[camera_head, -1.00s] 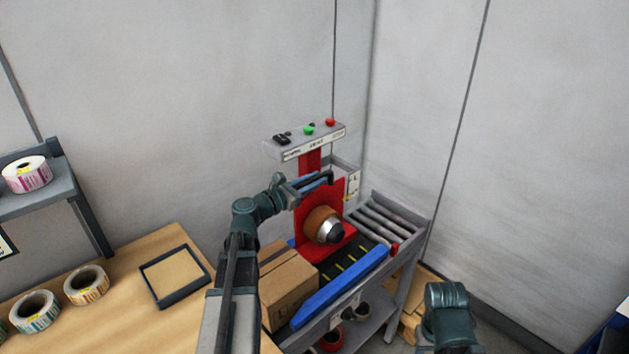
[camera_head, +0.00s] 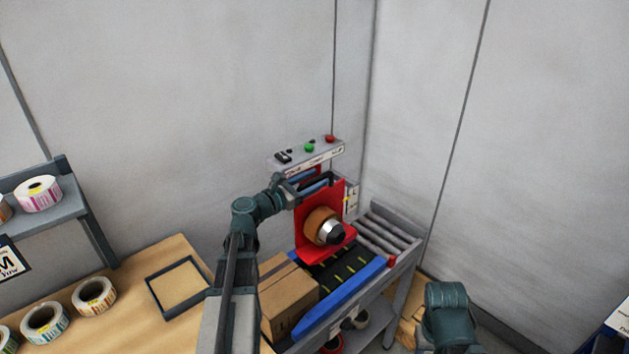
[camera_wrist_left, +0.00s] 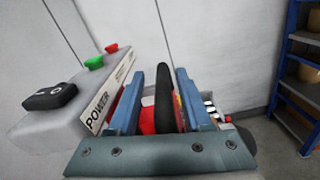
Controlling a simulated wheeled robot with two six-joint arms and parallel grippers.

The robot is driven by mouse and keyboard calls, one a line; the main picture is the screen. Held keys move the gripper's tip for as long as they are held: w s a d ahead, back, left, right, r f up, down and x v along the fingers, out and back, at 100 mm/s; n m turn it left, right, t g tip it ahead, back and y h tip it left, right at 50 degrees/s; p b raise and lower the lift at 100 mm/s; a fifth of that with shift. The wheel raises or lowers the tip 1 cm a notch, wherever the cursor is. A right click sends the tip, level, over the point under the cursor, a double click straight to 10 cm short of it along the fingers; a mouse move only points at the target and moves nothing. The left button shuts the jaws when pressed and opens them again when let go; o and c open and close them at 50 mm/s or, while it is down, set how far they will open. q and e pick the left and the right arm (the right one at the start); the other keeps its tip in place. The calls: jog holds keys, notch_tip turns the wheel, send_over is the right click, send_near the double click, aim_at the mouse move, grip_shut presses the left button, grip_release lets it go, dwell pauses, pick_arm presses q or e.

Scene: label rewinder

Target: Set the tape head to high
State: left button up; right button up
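The tape head is a red plate (camera_head: 338,198) with a brown tape roll (camera_head: 316,222) on its front, above the conveyor. A black bar-like handle (camera_wrist_left: 164,95) shows upright in the left wrist view. My left gripper (camera_head: 312,185) is at the top of the tape head. In the left wrist view its two blue fingers (camera_wrist_left: 159,85) stand apart on either side of the handle, with a visible gap on the left. A white scale plate (camera_head: 351,198) stands beside the head, its marks partly hidden. Only a link of my right arm shows; its gripper is out of view.
A grey control panel (camera_head: 308,156) with green and red buttons sits just above my left gripper. A cardboard box (camera_head: 288,296) stands on the conveyor, beside a blue rail (camera_head: 340,300). A wooden table (camera_head: 135,295) with label rolls is at left. Walls close off the back.

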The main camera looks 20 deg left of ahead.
pick_arm(q)
jog(key=shift+d, duration=0.1)
jog(key=v, duration=1.4)
jog(key=shift+w+f, duration=0.1)
jog(key=shift+w, duration=0.05)
jog(key=d+f+m+g+h, duration=0.1)
jog(key=d+f+m+g, duration=0.45)
jog(key=d, duration=0.45)
jog(key=d+f+m+g+h, duration=0.1)
jog(key=d+f+m+g, duration=0.45)
jog(key=d, duration=0.55)
jog(key=s+d+f+m+g+y, duration=0.3)
jog(key=s+d+f+m+y, duration=0.2)
jog(key=m, duration=0.6)
jog(key=s+d+f+m+g+y+b, duration=0.1)
jog(key=s+d+f+m+y, duration=0.4)
jog(key=m, duration=0.6)
jog(key=s+d+f+g, duration=0.1)
jog(key=s+d, duration=0.1)
jog(key=shift+s+d+f+g, duration=0.25)
jog(key=shift+s+f+g, duration=0.05)
jog(key=shift+f+g, duration=0.1)
